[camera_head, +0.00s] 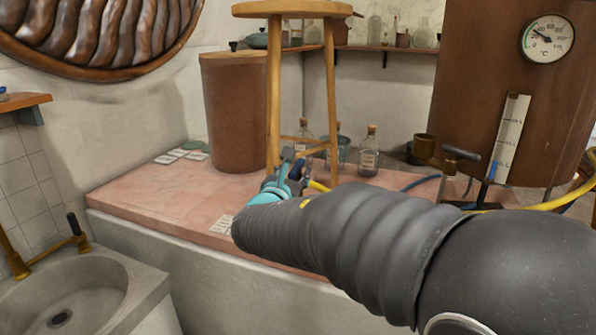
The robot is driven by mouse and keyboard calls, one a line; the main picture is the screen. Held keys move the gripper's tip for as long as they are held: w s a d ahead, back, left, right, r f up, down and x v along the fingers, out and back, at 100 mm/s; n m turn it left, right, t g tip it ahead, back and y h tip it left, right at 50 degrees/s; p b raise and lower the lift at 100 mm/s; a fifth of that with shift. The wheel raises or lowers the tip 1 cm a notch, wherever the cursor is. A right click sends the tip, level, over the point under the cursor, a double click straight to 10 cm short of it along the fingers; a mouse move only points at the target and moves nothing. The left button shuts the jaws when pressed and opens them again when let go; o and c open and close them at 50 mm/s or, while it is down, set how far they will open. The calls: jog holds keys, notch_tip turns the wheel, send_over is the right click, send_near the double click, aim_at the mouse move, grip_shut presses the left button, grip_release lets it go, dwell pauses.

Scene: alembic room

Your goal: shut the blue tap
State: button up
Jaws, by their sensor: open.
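The tap's body is too small to make out. My arm reaches in from the lower right. My gripper (292,167) is beyond its end, above the pink tiled ledge, well to the left of the blue lever. The gripper is open, and my own wrist partly hides it. I see nothing held in it.
A brass tap with a dark handle (459,154) stands just left of the blue lever. A wooden stool (274,100), glass bottles (369,155) and a brown cylinder (233,115) stand on the ledge (150,200). Blue and yellow hoses (500,208) run near the vessel (480,70).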

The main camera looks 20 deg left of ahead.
jog(key=shift+w, duration=0.2)
grip_shut()
